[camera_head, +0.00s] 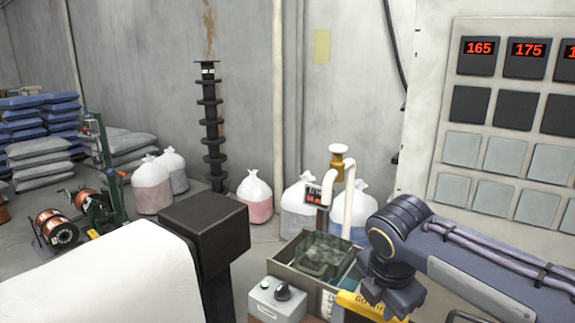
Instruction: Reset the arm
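No held object is clear.
A grey control box (277,300) with a knob stands in front of the open box. A panel (505,130) with red displays stands at right. Copper spools (57,228) and white bags (255,195) are farther back.

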